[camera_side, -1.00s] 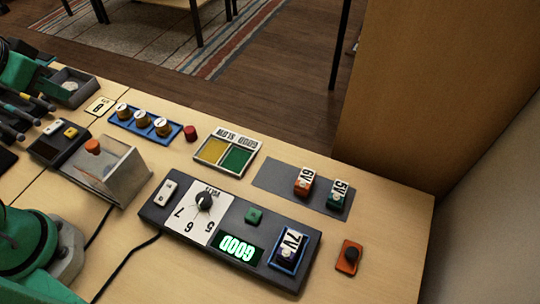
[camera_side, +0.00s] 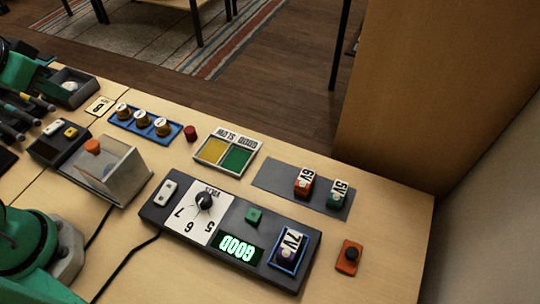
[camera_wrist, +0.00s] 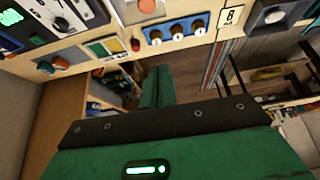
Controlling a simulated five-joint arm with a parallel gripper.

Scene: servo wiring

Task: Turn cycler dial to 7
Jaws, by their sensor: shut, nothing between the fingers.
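The cycler (camera_side: 168,222) is a dark grey box at the front of the table in the side view. Its black round dial (camera_side: 204,201) sits on a white plate marked 5, 6 and 7; I cannot tell clearly where the pointer stands. The cycler's display (camera_side: 237,248) glows green with GOOD, upside down. A 7V servo (camera_side: 289,246) sits in its blue-rimmed socket. In the wrist view, the dial (camera_wrist: 61,23) is at the upper left. My gripper (camera_wrist: 158,86) is shut and empty, its green fingers together, away from the dial. The side view does not clearly show its fingertips.
A grey mat (camera_side: 270,178) holds a 6V and a 5V servo. A yellow and green sorting tray (camera_side: 226,150), a blue rack (camera_side: 125,125) of knobs and a clear-walled bin (camera_side: 121,178) stand nearby. An orange block with a black button (camera_side: 349,257) lies at right.

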